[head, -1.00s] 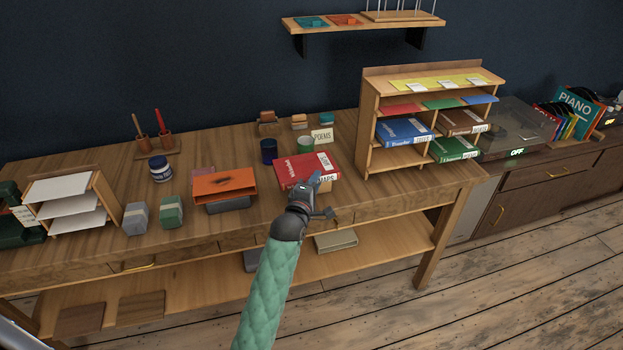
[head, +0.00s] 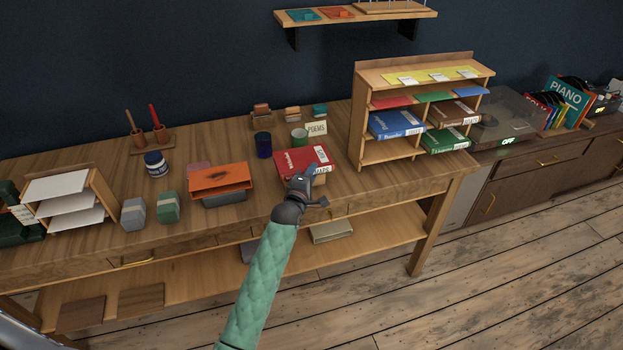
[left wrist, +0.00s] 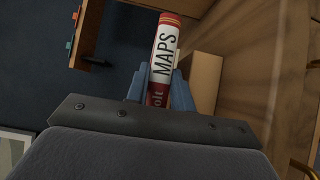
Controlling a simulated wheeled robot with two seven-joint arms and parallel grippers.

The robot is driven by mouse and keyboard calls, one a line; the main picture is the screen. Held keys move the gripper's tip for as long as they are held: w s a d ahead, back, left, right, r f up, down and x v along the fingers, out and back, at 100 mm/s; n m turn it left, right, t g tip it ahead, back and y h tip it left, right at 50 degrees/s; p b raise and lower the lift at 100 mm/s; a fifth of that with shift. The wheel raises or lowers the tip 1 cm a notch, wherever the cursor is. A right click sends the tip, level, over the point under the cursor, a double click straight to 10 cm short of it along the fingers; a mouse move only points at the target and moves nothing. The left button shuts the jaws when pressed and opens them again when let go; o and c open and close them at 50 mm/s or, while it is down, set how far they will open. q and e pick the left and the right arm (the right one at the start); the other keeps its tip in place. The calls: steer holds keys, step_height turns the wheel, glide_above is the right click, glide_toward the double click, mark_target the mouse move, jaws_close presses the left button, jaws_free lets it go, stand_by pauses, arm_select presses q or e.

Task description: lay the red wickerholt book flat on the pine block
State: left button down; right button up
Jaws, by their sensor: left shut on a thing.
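The red Wickerholt book (head: 303,159) lies about level near the table's front edge, its white MAPS label facing front. My left gripper (head: 304,182) is shut on its spine; in the left wrist view, blue fingers (left wrist: 163,90) sit on either side of the red and white spine (left wrist: 165,48). The pine block (left wrist: 204,80) is just below the book, with a narrow gap seeming to show between them. In the head view only a bit of the block (head: 320,180) shows under the book's right end. My right gripper is not in view.
An orange box-like holder (head: 220,177) stands left of the book. A dark blue cup (head: 263,146), a green cup (head: 300,137) and a POEMS card (head: 317,129) stand behind it. A wooden shelf unit (head: 357,115) with books is at the right.

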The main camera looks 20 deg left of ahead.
arm_select(q)
step_height(320, 180, down, 2)
steer(key=shift+p, duration=0.35)
steer(key=shift+f, duration=0.4)
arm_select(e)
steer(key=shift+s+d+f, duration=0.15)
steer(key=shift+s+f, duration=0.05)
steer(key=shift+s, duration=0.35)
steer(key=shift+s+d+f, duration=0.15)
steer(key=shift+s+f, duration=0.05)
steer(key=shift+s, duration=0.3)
arm_select(q)
steer(key=c, duration=1.2)
jaws_free()
steer(key=shift+f, duration=0.15)
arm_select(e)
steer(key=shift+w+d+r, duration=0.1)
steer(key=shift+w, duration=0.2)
arm_select(q)
steer(key=shift+s, duration=0.2)
steer(key=s+b, duration=0.4)
steer(key=s, duration=0.7)
steer(key=shift+s+a, duration=0.35)
steer(key=shift+a, duration=0.1)
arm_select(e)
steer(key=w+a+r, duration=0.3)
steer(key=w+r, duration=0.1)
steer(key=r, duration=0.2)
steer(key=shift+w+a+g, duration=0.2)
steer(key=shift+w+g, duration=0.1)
